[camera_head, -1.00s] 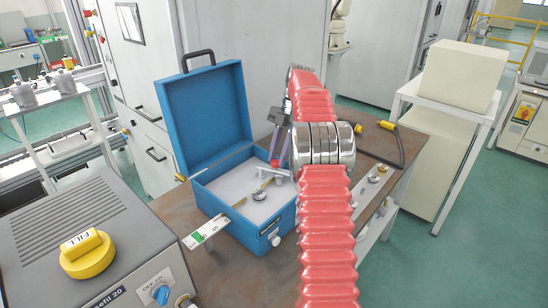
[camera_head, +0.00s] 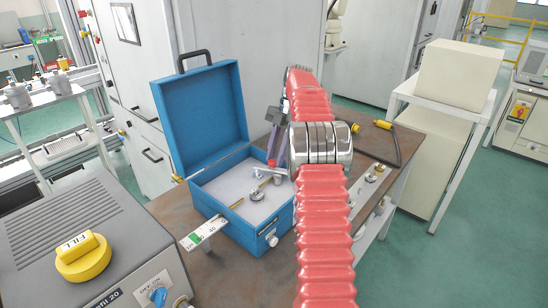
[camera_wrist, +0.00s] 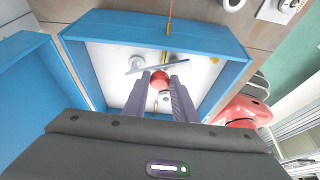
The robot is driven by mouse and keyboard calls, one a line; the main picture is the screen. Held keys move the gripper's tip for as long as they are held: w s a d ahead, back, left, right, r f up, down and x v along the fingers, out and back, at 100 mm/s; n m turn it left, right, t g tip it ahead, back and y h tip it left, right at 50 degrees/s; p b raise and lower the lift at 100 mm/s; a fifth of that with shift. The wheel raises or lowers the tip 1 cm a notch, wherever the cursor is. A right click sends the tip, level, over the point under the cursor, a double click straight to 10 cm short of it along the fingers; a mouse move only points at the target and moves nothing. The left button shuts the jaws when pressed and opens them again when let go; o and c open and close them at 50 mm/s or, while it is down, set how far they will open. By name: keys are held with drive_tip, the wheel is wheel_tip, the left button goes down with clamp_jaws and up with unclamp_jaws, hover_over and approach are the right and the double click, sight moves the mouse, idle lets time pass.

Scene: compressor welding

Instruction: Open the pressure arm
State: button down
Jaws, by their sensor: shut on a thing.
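The blue case (camera_head: 236,220) stands open on the brown bench, with its lid raised at the back. Inside on its pale floor is a metal fixture with the pressure arm (camera_head: 264,172), a light bar ending in a red ball knob. In the wrist view the red knob (camera_wrist: 160,80) sits between my two grey fingers, and the bar (camera_wrist: 152,65) crosses just beyond the fingertips. My gripper (camera_wrist: 160,76) is shut on the knob. In the head view my gripper (camera_head: 278,148) reaches down into the case from the right, partly hidden behind my red arm.
A grey machine with a yellow FILL knob (camera_head: 83,257) stands at front left. A white scale strip (camera_head: 204,232) sticks out from the case's left side. Small metal parts (camera_head: 375,172) and a yellow-ended cable (camera_head: 383,125) lie on the bench at right.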

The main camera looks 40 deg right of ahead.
drive_tip(key=c, duration=1.6)
unclamp_jaws()
drive_tip(key=shift+w+a, duration=0.15)
drive_tip(key=shift+w, duration=0.1)
drive_tip(key=shift+o, duration=0.7)
drive_tip(key=shift+s, duration=0.1)
